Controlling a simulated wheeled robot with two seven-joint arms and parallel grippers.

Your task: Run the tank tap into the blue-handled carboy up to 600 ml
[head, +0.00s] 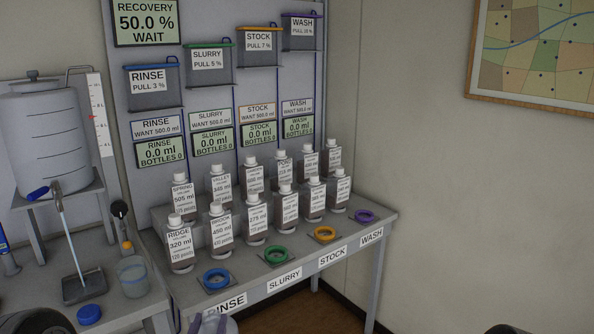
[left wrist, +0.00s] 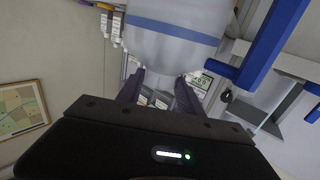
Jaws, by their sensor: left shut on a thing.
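The white tank (head: 45,135) stands on a raised stand at the left of the head view, with a blue-handled tap (head: 40,193) low on its front. My left gripper (head: 212,324) is at the bottom edge of the head view, shut on a translucent vessel there, mostly cut off. In the left wrist view the gripper's fingers (left wrist: 158,92) close around the narrow neck of the carboy (left wrist: 170,45), which has a blue band and a blue handle (left wrist: 268,45). Its level marks and contents cannot be read. My right gripper is not in view.
A sight scale (head: 98,115) stands beside the tank.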

